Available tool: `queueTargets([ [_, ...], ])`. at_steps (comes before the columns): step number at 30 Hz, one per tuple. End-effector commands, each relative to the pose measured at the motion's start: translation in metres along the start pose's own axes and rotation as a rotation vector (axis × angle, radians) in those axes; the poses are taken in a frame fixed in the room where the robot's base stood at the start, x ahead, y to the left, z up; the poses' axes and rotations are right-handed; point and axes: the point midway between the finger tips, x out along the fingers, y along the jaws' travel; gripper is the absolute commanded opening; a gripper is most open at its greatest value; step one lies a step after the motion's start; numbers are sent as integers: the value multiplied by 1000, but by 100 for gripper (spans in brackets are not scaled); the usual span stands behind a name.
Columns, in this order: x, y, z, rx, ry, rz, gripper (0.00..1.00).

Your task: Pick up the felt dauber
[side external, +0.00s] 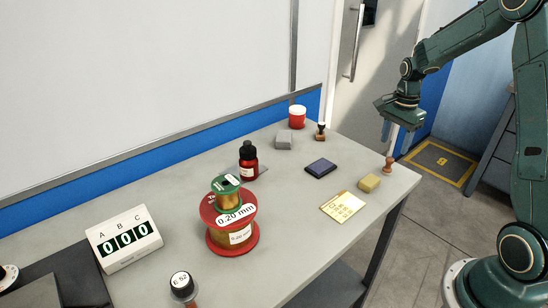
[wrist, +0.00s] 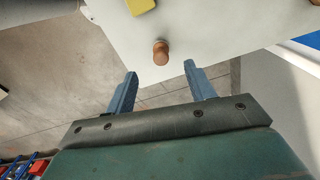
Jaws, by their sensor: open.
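A small brown wooden peg-like thing (side external: 388,162), which I take for the felt dauber, stands upright near the right edge of the grey bench. In the wrist view its round brown top (wrist: 161,52) shows just beyond the fingertips, roughly centred between them. My gripper (side external: 396,138) is above the dauber in the side view, fingers pointing down, apart from it. In the wrist view my gripper (wrist: 160,70) is open, with nothing between its two blue fingers.
A yellow block (side external: 369,182) sits close to the dauber, with a gold plate (side external: 344,206) and a dark pad (side external: 321,168) further left. A dark-handled stamp (side external: 320,131), a red-and-white pot (side external: 297,117) and a grey block (side external: 284,142) stand behind. The bench edge is near the dauber.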

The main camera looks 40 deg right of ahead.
Motion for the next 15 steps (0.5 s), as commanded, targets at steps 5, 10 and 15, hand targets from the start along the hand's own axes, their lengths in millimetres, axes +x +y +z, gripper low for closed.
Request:
queueTargets([
  [5, 26, 1, 0, 0, -1, 3, 54],
  [10, 37, 0, 0, 0, 0, 0, 54],
  [15, 39, 0, 0, 0, 0, 0, 54],
])
